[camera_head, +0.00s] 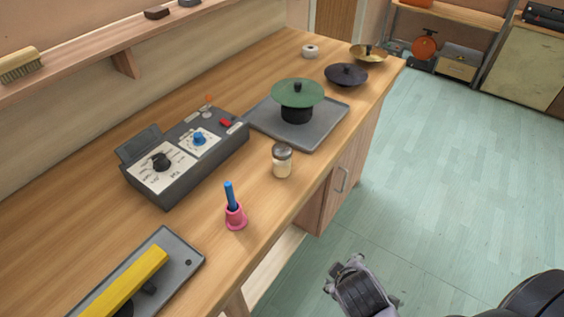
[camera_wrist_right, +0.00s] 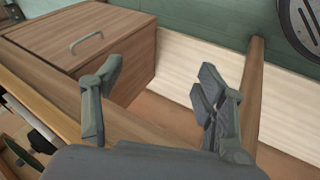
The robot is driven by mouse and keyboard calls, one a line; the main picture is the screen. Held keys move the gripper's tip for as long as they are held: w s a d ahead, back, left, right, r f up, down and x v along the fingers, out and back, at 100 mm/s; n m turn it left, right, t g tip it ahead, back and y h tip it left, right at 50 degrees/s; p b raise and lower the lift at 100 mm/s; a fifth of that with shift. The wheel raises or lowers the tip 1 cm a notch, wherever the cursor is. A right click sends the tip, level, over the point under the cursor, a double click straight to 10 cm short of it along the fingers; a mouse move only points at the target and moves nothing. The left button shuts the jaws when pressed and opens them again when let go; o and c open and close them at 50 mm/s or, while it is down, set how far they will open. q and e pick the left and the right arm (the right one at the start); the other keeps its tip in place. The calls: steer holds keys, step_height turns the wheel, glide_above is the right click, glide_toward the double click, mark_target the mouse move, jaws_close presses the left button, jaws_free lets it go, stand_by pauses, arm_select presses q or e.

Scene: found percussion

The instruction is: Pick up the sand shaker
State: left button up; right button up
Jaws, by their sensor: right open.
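The sand shaker (camera_head: 282,160) is a small clear jar with pale contents and a grey lid. It stands upright on the wooden bench (camera_head: 215,265), near the front edge, in the head view. My right gripper (camera_head: 345,272) is off the front of the bench, to the lower right of the shaker and well apart from it. In the right wrist view my right gripper (camera_wrist_right: 155,95) is open, with nothing between its fingers. I cannot make out the shaker in that view. My left gripper is not in view.
A pink holder with a blue handle (camera_head: 235,212) stands left of the shaker. A grey control box (camera_head: 185,165), a grey plate (camera_head: 325,128) under a green disc (camera_head: 298,92), and a yellow bar (camera_head: 125,283) are also on the bench. A cabinet (camera_wrist_right: 120,50) is below; floor is clear.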

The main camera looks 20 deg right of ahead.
steer(key=w+d+r+n+t+h, duration=0.1)
steer(key=w+r+n+t+h, duration=0.1)
steer(key=w+n, duration=0.15)
steer(key=n+t, duration=1)
steer(key=n, duration=1.3)
glide_toward(282, 166)
steer(key=p+x, duration=0.1)
steer(key=x, duration=0.2)
steer(key=p+x, duration=0.2)
steer(key=x, duration=0.1)
steer(key=shift+w+d+r, duration=0.2)
steer(key=shift+w+d, duration=0.05)
steer(key=p+x, duration=0.1)
steer(key=x, duration=0.4)
steer(key=shift+w+a+f, duration=0.1)
steer(key=shift+w+f, duration=0.15)
steer(key=shift+w, duration=0.25)
steer(key=shift+s, duration=0.1)
